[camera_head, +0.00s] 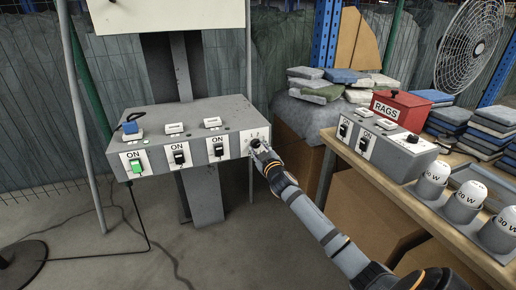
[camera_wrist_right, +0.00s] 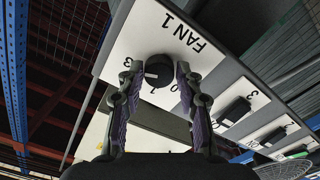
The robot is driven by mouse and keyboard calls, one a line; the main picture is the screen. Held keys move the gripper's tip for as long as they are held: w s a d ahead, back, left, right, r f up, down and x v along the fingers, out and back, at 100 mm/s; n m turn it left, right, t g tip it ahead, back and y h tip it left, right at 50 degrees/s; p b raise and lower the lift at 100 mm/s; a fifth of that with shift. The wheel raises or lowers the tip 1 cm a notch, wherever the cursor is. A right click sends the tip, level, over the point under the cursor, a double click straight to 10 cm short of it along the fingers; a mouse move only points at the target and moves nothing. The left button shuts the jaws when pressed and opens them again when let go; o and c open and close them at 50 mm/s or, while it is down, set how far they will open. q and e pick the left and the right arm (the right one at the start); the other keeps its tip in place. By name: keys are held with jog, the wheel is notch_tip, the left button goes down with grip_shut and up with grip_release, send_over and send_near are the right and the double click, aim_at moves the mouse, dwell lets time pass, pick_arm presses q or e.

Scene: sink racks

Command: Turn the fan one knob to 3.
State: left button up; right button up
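The fan one knob (camera_wrist_right: 159,71) is a round black knob with a white mark, on a white plate lettered FAN 1 in the right wrist view. A 3 is printed to its left and a 0 to its lower right. The white mark is on the knob's left side, but I cannot tell exactly which number it meets. In the head view my right gripper (camera_head: 263,155) is at the right end of the grey control box (camera_head: 196,118). My left gripper is not in view.
The box front has a green switch (camera_head: 136,166) and two black switches, each under ON. At right, a wooden table (camera_head: 400,182) holds a second switch box (camera_head: 385,145), a red RAGS box (camera_head: 400,108) and several white bulbs. A round fan (camera_head: 470,45) stands behind.

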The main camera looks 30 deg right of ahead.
jog(key=o, duration=0.3)
jog(key=v, duration=1.2)
